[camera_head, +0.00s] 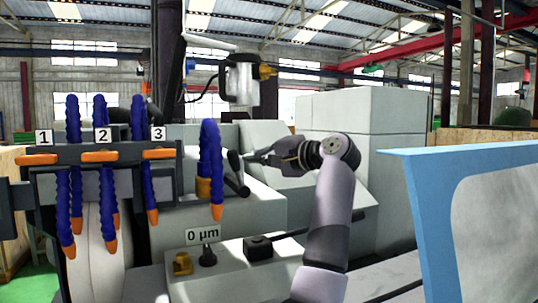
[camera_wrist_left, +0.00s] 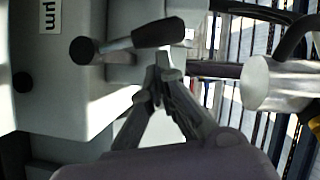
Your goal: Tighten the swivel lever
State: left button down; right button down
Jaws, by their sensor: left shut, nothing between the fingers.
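A lever with a dark grip (camera_head: 235,174), which looks like the swivel lever, is on the machine right of the blue hoses. In the left wrist view a dark tapered grip (camera_wrist_left: 158,33) joins a rod ending in a round black knob (camera_wrist_left: 83,51). My left gripper (camera_head: 250,158) reaches in leftward just right of the lever. Its fingers (camera_wrist_left: 163,66) are shut with nothing between them, and the tips are close to the grip. Whether they touch it I cannot tell. My right gripper is not in view.
Blue coolant hoses (camera_head: 210,155) with orange nozzles stand just left of the lever. A "0 µm" label (camera_head: 203,235) and a black block with a long rod (camera_head: 258,248) are below. A blue-framed panel (camera_head: 420,215) stands at right.

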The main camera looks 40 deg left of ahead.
pick_arm(q)
jog(key=shift+s+a+f, duration=0.1)
jog(key=shift+s+a, duration=0.05)
jog(key=shift+a, duration=0.1)
